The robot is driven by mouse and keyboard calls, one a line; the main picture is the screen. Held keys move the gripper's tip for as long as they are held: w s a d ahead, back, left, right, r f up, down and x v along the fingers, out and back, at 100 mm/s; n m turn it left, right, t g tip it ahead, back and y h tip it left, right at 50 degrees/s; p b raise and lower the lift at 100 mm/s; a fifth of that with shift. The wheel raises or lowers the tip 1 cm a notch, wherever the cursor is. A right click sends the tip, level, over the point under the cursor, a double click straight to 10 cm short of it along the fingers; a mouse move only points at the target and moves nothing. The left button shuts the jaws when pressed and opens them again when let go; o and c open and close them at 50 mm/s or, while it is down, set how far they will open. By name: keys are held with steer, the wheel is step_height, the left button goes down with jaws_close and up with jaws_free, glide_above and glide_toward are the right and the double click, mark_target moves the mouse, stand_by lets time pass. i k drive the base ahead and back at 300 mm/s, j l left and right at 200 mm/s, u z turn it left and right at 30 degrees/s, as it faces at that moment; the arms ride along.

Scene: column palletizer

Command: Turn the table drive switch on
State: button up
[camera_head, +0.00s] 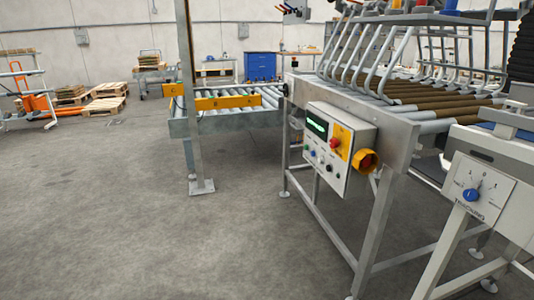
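A grey control box (340,140) is mounted on the front side of the roller table's frame. Its sloped face has a lit green display (316,124), a red knob (335,143) on a yellow plate, and several small dark knobs and buttons (321,160) below. Their labels are too small to read, so I cannot tell which one is the table drive switch or how it is set. A red button in a yellow housing (365,161) sits at the box's right side. My gripper is not in view.
A grey machine at the right has a panel with a blue rotary knob (470,195). A metal post (190,100) stands left of the table (400,118), near a yellow-barred roller conveyor (228,102). Open grey floor (150,230) lies in front and to the left. Wooden pallets (100,106) lie further back.

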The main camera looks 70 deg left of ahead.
mark_target(334, 144)
steer(key=j+u, duration=0.15)
steer(key=u, duration=0.7)
